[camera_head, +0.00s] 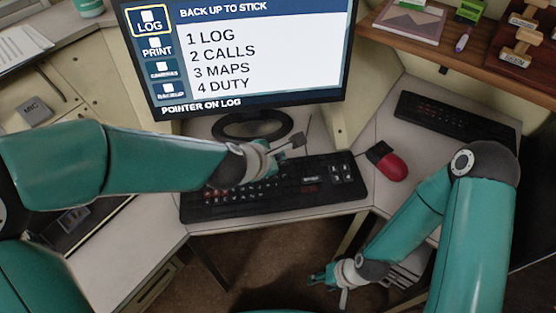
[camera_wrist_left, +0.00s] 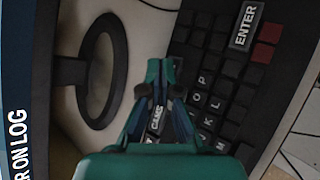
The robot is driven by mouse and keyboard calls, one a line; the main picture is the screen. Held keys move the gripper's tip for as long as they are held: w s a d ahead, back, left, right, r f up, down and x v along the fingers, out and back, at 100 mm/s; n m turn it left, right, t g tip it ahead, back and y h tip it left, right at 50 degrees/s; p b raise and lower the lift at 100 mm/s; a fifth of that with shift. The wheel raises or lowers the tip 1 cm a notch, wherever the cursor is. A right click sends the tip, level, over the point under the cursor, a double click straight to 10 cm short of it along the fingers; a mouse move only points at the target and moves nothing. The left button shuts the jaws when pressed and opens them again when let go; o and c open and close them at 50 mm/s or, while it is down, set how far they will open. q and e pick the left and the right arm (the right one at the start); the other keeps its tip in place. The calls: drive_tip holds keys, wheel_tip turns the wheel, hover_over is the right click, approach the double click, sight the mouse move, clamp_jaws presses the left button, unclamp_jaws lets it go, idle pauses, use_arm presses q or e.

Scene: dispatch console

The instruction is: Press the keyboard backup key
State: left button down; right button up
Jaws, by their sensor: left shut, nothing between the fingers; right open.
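The black keyboard (camera_head: 240,207) lies on the desk below the monitor, and its keys fill the right of the left wrist view (camera_wrist_left: 225,90). I cannot make out which key is the backup key. A white-labelled ENTER key (camera_wrist_left: 246,25) shows there, and a partly hidden labelled key (camera_wrist_left: 156,122) shows between my left fingers. My left gripper (camera_head: 296,141) is shut and empty over the keyboard's back edge; its fingers also show in the wrist view (camera_wrist_left: 158,80). Whether it touches a key is unclear. My right gripper (camera_head: 332,283) is open and empty, low in front of the desk.
The monitor (camera_head: 245,50) reads "BACK UP TO STICK", with LOG framed in yellow and "POINTER ON LOG". Its round stand (camera_head: 252,124) is close behind my left gripper. A red mouse (camera_head: 391,166) lies right of the keyboard. A second keyboard (camera_head: 450,118) is further right.

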use_arm(q)
drive_tip(key=shift+r+p, duration=0.3)
drive_tip(key=shift+r, duration=0.2)
wheel_tip(320, 180, up, 5)
drive_tip(key=p, duration=0.5)
idle(0.9)
